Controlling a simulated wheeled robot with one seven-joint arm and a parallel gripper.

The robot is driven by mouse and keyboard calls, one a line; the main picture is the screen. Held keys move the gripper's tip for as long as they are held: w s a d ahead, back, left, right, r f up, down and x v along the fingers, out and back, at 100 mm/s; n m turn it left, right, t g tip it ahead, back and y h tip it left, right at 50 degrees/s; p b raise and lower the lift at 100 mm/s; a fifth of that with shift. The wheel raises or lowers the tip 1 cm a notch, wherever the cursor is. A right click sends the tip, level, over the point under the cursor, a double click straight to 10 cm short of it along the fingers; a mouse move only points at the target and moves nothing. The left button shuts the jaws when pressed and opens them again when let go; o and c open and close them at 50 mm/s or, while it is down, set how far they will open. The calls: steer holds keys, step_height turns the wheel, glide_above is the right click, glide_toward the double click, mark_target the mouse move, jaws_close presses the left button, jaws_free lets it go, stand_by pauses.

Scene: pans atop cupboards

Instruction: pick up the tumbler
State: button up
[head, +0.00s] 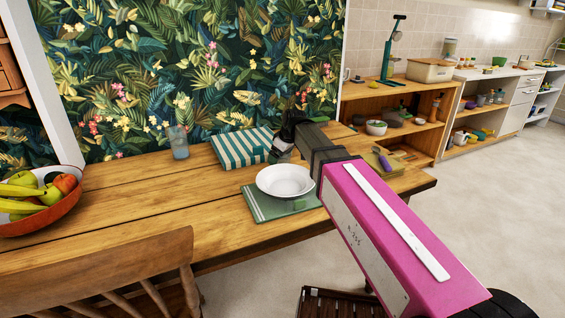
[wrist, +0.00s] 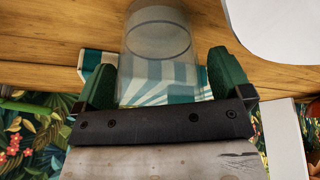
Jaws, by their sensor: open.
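A clear glass tumbler (wrist: 158,38) stands between the two green fingers of my gripper (wrist: 162,66) in the wrist view. The fingers are open, one on each side, with a narrow gap showing by the left one; I cannot tell whether the right one touches. In the head view a greyish clear shape, seemingly this tumbler (head: 280,153), shows just below my dark gripper, largely hidden by it. It is behind the white bowl (head: 285,181) and right of the striped book (head: 240,149). Another clear glass (head: 179,143) stands farther left on the table.
The wooden table (head: 150,190) has free room at its middle left. A fruit bowl (head: 65,207) is at the left and a chair (head: 110,260) in front. A purple-handled item (head: 384,161) lies at the right end.

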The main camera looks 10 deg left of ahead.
steer(key=c, duration=1.1)
steer(key=shift+o, duration=0.2)
steer(key=shift+r, duration=0.15)
